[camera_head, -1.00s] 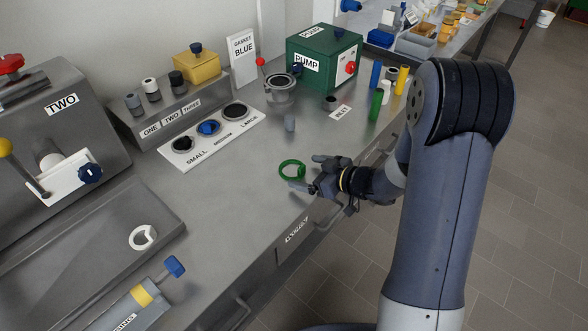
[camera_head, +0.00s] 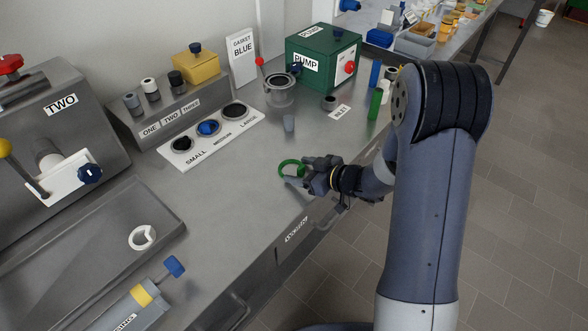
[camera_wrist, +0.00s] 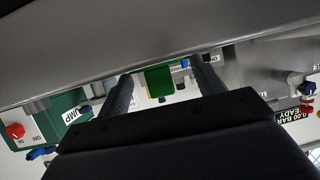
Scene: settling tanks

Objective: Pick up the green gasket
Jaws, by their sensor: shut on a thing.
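The green gasket (camera_head: 287,165) is a ring at the bench's front part, partly covered by a finger in the head view. My gripper (camera_head: 299,173) is at its right side, with fingers on either side of the ring's near part. In the wrist view a green piece of the gasket (camera_wrist: 159,82) shows between the two dark fingers of my gripper (camera_wrist: 164,84). The jaws are shut on it. Whether the ring still touches the bench I cannot tell.
A white board (camera_head: 212,139) with SMALL, MEDIUM and LARGE places lies behind; a blue item sits at MEDIUM. A grey cylinder (camera_head: 289,123) stands behind the gasket. The green PUMP box (camera_head: 322,52) is at the back. A white ring (camera_head: 142,237) lies in the left tray.

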